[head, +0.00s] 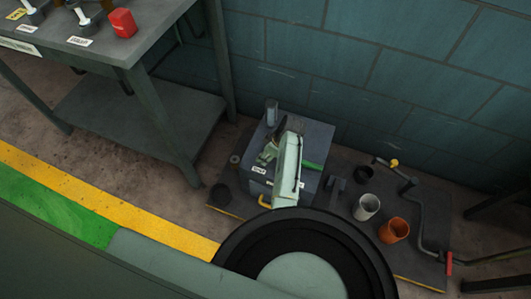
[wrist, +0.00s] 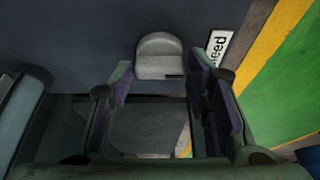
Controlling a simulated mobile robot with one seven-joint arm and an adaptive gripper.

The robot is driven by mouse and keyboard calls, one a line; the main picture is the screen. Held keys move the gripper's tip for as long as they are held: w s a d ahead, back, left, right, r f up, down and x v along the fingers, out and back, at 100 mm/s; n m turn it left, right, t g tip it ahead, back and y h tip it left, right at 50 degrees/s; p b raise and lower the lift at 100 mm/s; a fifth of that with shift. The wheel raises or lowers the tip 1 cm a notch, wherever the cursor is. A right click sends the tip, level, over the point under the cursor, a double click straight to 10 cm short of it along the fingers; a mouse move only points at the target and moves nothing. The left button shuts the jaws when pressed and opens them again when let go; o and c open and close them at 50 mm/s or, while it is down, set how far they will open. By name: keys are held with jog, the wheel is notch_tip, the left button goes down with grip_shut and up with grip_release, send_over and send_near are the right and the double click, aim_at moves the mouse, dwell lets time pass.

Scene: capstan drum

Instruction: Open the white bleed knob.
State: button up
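The white bleed knob (wrist: 160,56) shows in the wrist view as a pale, rounded-top piece against a dark grey surface. A white label (wrist: 217,48) ending in "eed" is just to its right. My gripper (wrist: 160,82) is open, with one finger to the left of the knob and one to its right. The knob is framed by the gap near the fingertips; I cannot tell whether either finger touches it. In the head view my pale arm covers much of the grey box (head: 318,135), and I cannot make out the knob there.
A silver cup (head: 366,207), an orange cup (head: 394,230) and a crank with a red grip (head: 449,263) are right of the box. A yellow handle (head: 278,203) is on its front. A steel table (head: 150,52) stands left, and a block wall (head: 400,70) is behind.

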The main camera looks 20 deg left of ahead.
jog(key=c, duration=0.7)
jog(key=shift+m+p, duration=0.35)
jog(key=shift+m, duration=0.05)
jog(key=shift+s+r+m+t+p, duration=0.15)
jog(key=shift+m+t+p, duration=0.45)
jog(key=shift+m, duration=0.4)
jog(key=m+t+h+p, duration=0.1)
jog(key=m+p, duration=0.1)
jog(key=m, duration=0.2)
jog(key=shift+a+m, duration=0.1)
jog(key=shift+m, duration=0.2)
jog(key=m+p, duration=0.1)
jog(key=m, duration=0.1)
jog(key=m+t+h+p, duration=0.1)
jog(key=m, duration=0.2)
jog(key=shift+s+a+t+h, duration=0.1)
jog(key=shift+a+t+h, duration=0.05)
jog(key=shift+t+h, duration=0.15)
jog(key=m+h, duration=0.1)
jog(key=m, duration=0.4)
jog(key=shift+a+t+h, duration=0.1)
jog(key=shift+t+h, duration=0.2)
jog(key=shift+h, duration=0.1)
jog(key=shift+m, duration=0.4)
